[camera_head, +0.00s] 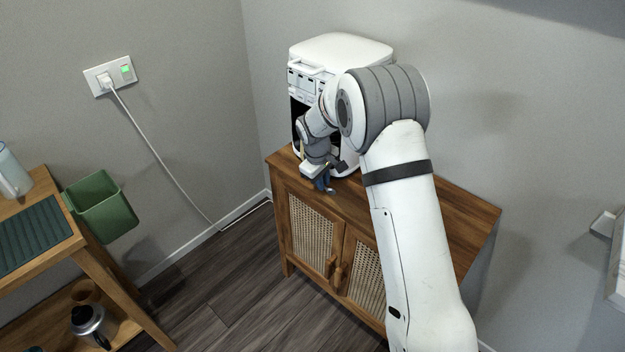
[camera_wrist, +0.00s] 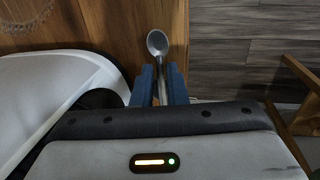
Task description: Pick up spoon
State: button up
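The spoon (camera_wrist: 157,42) is grey metal, with its rounded bowl beyond my fingertips in the wrist view. Its handle runs back between my two blue fingers. My gripper (camera_wrist: 160,78) has these fingers drawn close together on either side of the handle, and looks shut on it. In the head view my gripper (camera_head: 322,183) is low over the left front of the wooden cabinet's top, and the spoon (camera_head: 331,190) shows as a small grey piece beside the fingertips. Whether the spoon touches the cabinet top is unclear.
The wooden cabinet (camera_head: 460,205) has cane doors. A white appliance (camera_head: 340,50) stands on it, close behind my gripper. At the left are a wooden table with a dark green mat (camera_head: 35,232) and a green bin (camera_head: 100,207). Dark floor lies between.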

jog(key=shift+w+f, duration=0.1)
jog(key=shift+f, duration=0.3)
grip_shut()
jog(key=shift+r, duration=0.15)
jog(key=shift+r, duration=0.65)
notch_tip(320, 180, up, 2)
jog(key=shift+a+r, duration=0.1)
jog(key=shift+r, duration=0.05)
jog(key=s+a+b, duration=0.1)
jog(key=s+a, duration=1)
jog(key=s, duration=0.3)
jog(key=shift+s+b, duration=0.15)
jog(key=shift+b, duration=0.25)
jog(key=shift+d, duration=0.1)
